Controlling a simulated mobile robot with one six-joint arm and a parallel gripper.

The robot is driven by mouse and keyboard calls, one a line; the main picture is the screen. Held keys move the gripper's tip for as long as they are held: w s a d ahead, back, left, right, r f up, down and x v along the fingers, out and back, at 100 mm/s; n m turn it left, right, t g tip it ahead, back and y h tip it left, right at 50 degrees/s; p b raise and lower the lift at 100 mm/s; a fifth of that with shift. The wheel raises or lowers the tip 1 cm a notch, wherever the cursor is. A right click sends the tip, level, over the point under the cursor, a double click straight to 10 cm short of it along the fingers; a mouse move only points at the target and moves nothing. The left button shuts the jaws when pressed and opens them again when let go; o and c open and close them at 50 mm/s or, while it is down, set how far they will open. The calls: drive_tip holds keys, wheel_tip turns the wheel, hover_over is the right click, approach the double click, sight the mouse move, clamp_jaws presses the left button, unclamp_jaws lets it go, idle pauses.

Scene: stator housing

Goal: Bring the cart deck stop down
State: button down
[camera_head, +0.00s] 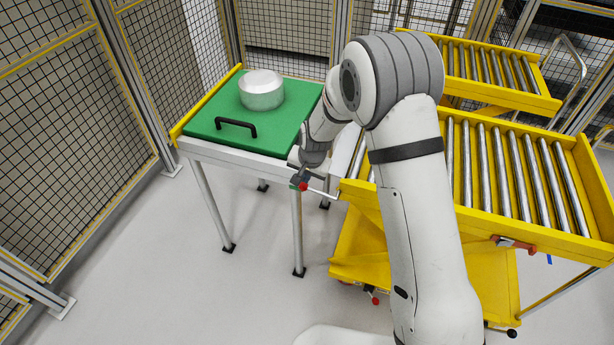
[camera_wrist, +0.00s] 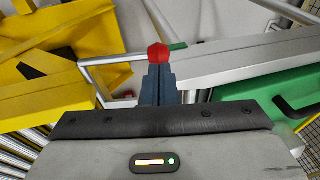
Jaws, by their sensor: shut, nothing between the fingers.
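The yellow roller cart (camera_head: 470,218) stands right of the table. A metal rod (camera_head: 322,193) with a red knob reaches left from its near left corner, roughly level; it looks like the deck stop's lever. My gripper (camera_head: 300,179) is at the knob (camera_head: 304,187), by the table's front right corner. In the wrist view the dark fingers (camera_wrist: 157,80) are shut together with nothing between them. The red knob (camera_wrist: 158,53) shows just beyond their tips, with the rod (camera_wrist: 115,59) running left. I cannot tell whether the fingertips touch it. My arm hides part of the cart.
The table's green top (camera_head: 205,130) carries a silver round housing (camera_head: 261,94) and a black handle (camera_head: 236,127). An orange-red lever (camera_head: 513,244) is on the cart's front side. Another yellow roller deck (camera_head: 495,85) stands behind. Mesh fences surround the area. Floor at front left is clear.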

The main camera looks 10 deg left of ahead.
drive_tip(key=shift+a+f+b, duration=0.65)
drive_tip(key=shift+f+b, duration=0.25)
drive_tip(key=shift+f, duration=0.05)
drive_tip(key=shift+r, duration=0.1)
drive_tip(key=a+v, duration=0.2)
drive_tip(key=v, duration=1.2)
drive_tip(key=shift+w+a+r+p, duration=0.25)
drive_tip(key=shift+w+a+p, duration=0.05)
drive_tip(key=shift+a, duration=0.2)
drive_tip(key=s+d+r, duration=0.4)
drive_tip(key=d+r, duration=0.1)
drive_tip(key=d, duration=0.4)
drive_tip(key=s+d+r, duration=0.4)
drive_tip(key=d+r, duration=0.1)
drive_tip(key=d, duration=0.3)
drive_tip(key=s+d+r+n+h, duration=0.1)
drive_tip(key=s+d+h, duration=0.1)
drive_tip(key=s+d, duration=1.1)
drive_tip(key=s, duration=0.3)
drive_tip(key=shift+s+n, duration=0.25)
drive_tip(key=shift+n, duration=0.15)
